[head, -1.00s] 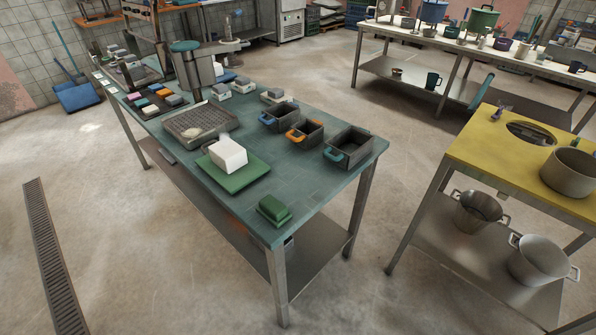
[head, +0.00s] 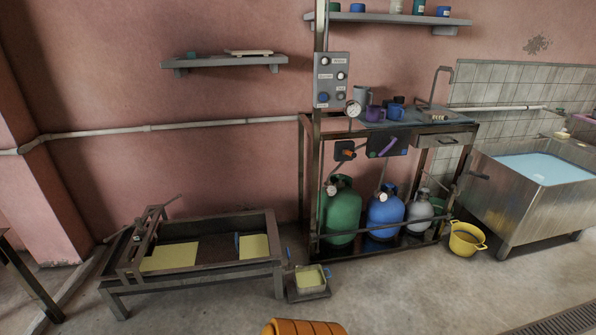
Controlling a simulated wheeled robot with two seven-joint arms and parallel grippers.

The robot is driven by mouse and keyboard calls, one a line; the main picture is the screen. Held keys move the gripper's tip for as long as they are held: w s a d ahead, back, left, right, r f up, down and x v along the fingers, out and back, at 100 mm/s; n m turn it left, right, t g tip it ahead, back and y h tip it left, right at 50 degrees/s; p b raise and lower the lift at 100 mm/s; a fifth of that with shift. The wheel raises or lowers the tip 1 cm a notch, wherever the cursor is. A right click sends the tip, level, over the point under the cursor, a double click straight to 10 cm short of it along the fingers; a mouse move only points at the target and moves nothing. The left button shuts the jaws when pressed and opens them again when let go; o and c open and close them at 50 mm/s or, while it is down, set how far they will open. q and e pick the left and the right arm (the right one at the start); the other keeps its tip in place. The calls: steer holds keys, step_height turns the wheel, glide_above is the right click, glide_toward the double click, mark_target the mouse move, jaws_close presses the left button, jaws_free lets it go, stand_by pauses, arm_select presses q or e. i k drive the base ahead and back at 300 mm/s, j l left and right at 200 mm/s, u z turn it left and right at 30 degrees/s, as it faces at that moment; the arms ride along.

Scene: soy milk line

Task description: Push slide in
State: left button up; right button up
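No part is clearly recognisable as the slide. Under the top of a metal workbench (head: 420,127), a drawer-like grey front (head: 441,141) shows at the right. Left of it, a dark box with a purple lever (head: 388,147) and a dark box with an orange knob (head: 347,153) are mounted on the bench frame. At the lower left stands a low metal trough (head: 200,278) on legs, with a sliding-looking frame (head: 147,240) across its left end and pale yellow slabs (head: 168,257) inside. Neither of my grippers is in view.
Green (head: 342,212) and blue (head: 385,215) gas cylinders stand under the bench. A yellow pot (head: 466,238) and a water-filled steel tank (head: 530,205) are at the right. An orange ribbed object (head: 303,327) pokes up at the bottom edge. Floor in front is mostly clear.

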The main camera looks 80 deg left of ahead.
mark_target(219, 248)
steer(key=u, duration=3.35)
steer(key=i+u, duration=0.1)
steer(key=i, duration=0.5)
steer(key=i+l+u, duration=0.1)
steer(key=i, duration=0.55)
steer(key=i+l+u, duration=0.1)
steer(key=i, duration=0.5)
steer(key=i+l+u, duration=0.1)
steer(key=i+l, duration=0.2)
steer(key=i, duration=0.3)
